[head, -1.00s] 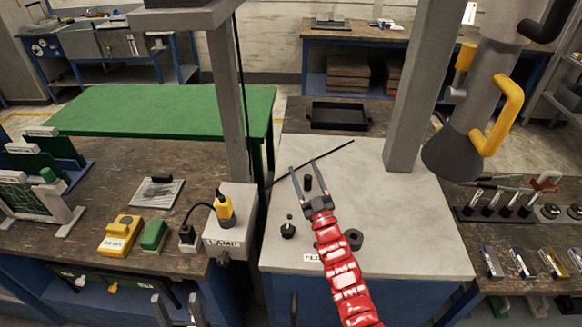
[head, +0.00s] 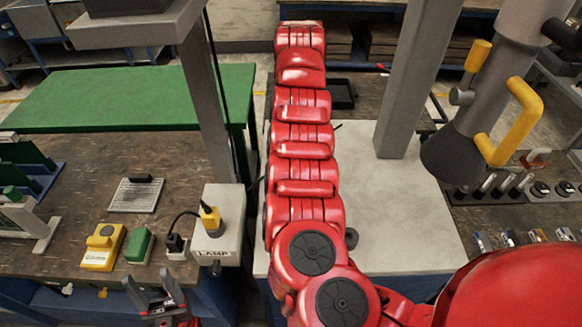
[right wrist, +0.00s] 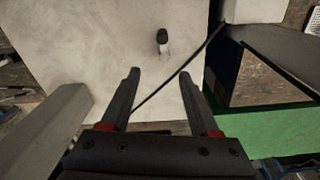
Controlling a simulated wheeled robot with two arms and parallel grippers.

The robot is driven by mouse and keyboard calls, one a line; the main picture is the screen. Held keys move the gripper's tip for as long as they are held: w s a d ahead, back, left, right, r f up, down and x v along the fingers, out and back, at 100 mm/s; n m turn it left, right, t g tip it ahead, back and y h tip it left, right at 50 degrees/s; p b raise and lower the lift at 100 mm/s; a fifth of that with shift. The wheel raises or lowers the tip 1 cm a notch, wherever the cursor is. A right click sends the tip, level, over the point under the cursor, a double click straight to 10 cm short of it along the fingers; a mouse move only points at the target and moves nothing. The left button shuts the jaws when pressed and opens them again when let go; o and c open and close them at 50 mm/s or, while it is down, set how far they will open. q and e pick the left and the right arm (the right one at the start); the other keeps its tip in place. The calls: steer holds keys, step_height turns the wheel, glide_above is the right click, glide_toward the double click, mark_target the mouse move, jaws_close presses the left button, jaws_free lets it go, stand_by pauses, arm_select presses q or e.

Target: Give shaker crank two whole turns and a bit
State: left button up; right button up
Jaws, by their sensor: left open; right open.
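In the right wrist view, a black knob on a short pale stem (right wrist: 163,42) stands on the pale bench top; I take it for the crank's handle, but cannot be sure. My right gripper (right wrist: 162,74) is open and empty, its fingertips pointing toward the knob and apart from it in the picture. In the head view my red right arm stretches over the bench and hides the crank area and the right gripper. My left gripper (head: 150,280) is open and empty at the lower left.
The pale bench (head: 415,225) has a grey upright post (head: 408,85) and a dark round knob (head: 351,238). A thin dark rod or cable (right wrist: 170,75) crosses the right wrist view. The lamp box (head: 218,225) stands left. A microscope-like head with yellow handles (head: 520,110) overhangs right.

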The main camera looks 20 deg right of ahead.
steer(key=f, duration=0.5)
steer(key=f+p, duration=0.1)
steer(key=f, duration=0.5)
steer(key=s+f, duration=0.1)
steer(key=f, duration=0.5)
steer(key=shift+a+p, duration=0.35)
steer(key=shift+a, duration=0.05)
jaws_close()
stand_by(0.8)
